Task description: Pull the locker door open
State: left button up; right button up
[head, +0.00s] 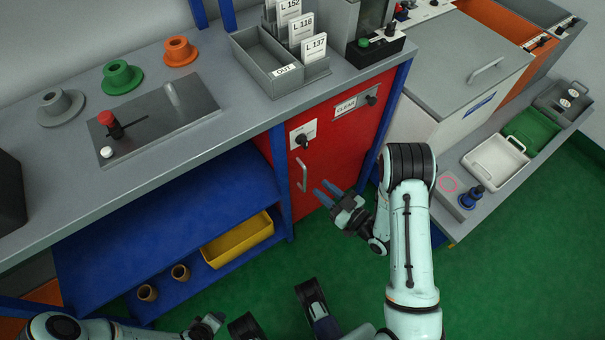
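The red locker door (340,148) is under the grey bench and looks closed, flush with its blue frame. A pale vertical bar handle (302,175) is on its left side, below a dark knob on a white plate (302,137). My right gripper (321,189) is in front of the door, just right of the handle's lower end. Its two blue fingers are apart with nothing between them, and I see no contact with the handle. My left gripper (212,322) is low at the bottom edge, away from the door; its fingers are not clear.
A blue shelf with a yellow bin (238,240) and two small brown cups stands left of the door. The bench above holds a file tray (270,63) and a control panel (155,118). A grey counter (500,180) with trays is at right. Green floor is open in front.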

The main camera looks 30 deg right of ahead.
aim_at(305, 175)
pick_arm(q)
jog(key=shift+s+a+f+b, duration=0.15)
jog(key=shift+a+f+b, duration=0.1)
jog(key=shift+f, duration=0.25)
jog(key=shift+s+a+f+b, duration=0.1)
jog(key=shift+f+b, duration=0.15)
jog(key=shift+f, duration=0.2)
pick_arm(e)
jog(key=shift+x, duration=4.15)
jog(key=shift+c, duration=0.3)
grip_shut()
